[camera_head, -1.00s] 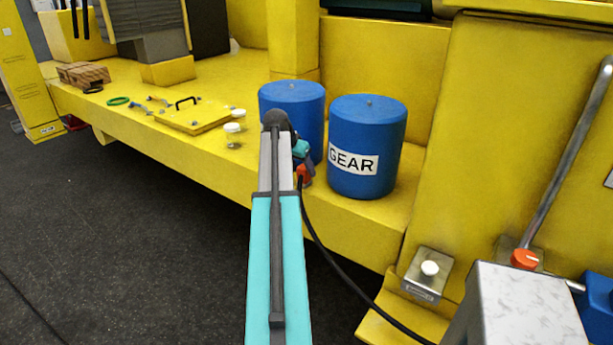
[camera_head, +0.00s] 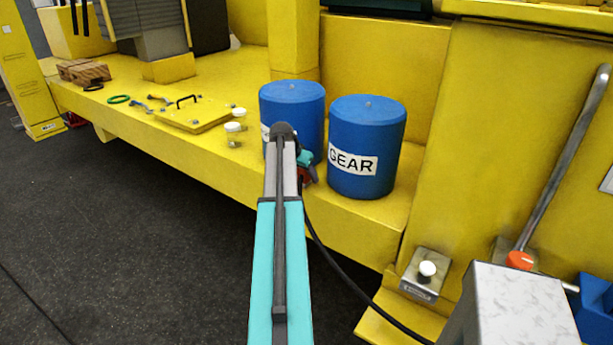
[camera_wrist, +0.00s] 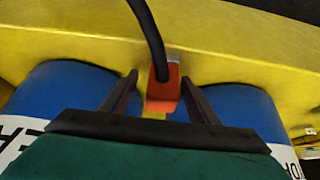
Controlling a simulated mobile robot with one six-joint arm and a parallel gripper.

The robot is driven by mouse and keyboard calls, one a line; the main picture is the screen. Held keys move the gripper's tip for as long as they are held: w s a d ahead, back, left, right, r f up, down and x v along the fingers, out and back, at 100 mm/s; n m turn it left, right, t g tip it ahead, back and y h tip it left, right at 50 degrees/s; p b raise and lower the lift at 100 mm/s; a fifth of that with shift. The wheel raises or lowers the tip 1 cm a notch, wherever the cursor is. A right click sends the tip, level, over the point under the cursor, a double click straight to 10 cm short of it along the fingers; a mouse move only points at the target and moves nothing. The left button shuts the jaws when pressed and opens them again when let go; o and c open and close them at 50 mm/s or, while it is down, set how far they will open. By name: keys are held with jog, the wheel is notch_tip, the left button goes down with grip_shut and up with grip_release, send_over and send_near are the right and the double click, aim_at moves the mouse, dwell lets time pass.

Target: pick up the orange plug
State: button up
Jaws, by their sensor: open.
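The orange plug (camera_wrist: 163,88) shows in the wrist view with a black cable running from it toward the top of the picture. It sits close to the yellow ledge, in front of the gap between two blue drums. My gripper (camera_wrist: 160,82) is open, with one dark finger on each side of the plug. I cannot tell whether either finger touches it. In the head view, my gripper (camera_head: 307,170) is at the ledge in front of the drums, partly hidden by my arm. The plug (camera_head: 304,176) is mostly hidden there.
Two blue drums, one behind my arm (camera_head: 293,97) and one labelled GEAR (camera_head: 368,120), stand on the yellow ledge (camera_head: 345,208). The black cable (camera_head: 345,277) hangs down to the lower right. Small jars (camera_head: 233,135) and a yellow hatch plate (camera_head: 195,115) lie to the left.

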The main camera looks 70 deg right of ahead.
jog(key=c, duration=1.4)
jog(key=shift+r, duration=0.1)
jog(key=shift+r+b, duration=0.9)
jog(key=shift+r, duration=0.6)
jog(key=a+r+b, duration=0.1)
jog(key=a+b, duration=0.3)
jog(key=a, duration=1.2)
jog(key=shift+r, duration=0.4)
